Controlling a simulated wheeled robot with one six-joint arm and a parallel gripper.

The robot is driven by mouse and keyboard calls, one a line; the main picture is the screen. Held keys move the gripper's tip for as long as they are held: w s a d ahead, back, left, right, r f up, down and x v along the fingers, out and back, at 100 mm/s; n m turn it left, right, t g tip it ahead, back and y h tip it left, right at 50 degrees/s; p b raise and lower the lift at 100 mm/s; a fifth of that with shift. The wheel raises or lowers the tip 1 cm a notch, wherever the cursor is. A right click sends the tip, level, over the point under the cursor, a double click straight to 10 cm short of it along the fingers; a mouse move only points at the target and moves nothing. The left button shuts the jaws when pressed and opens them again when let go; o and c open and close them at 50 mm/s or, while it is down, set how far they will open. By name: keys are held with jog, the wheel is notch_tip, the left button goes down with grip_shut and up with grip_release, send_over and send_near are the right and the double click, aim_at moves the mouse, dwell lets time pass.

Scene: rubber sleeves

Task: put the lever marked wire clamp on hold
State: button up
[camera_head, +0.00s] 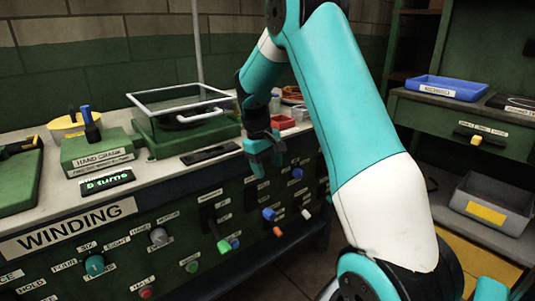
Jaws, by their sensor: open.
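My gripper (267,166) hangs at the front edge of the bench top, fingers pointing down, open with nothing seen between them. Below it, the dark green front panel (130,250) carries several levers and knobs. The small labels here are too blurred to read, so I cannot tell which is marked wire clamp.
On the bench stand a hand crank box (97,153), a wire-framed green guard box (185,120) and a red tray (282,122). A teal knob (95,265) is on the panel at left. Right are a blue tray (445,87) and a grey bin (490,203). Floor between is open.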

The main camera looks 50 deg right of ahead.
jog(key=shift+v, duration=1.25)
jog(key=shift+s+d+r, duration=0.1)
jog(key=shift+s+d, duration=0.05)
jog(key=shift+s, duration=0.05)
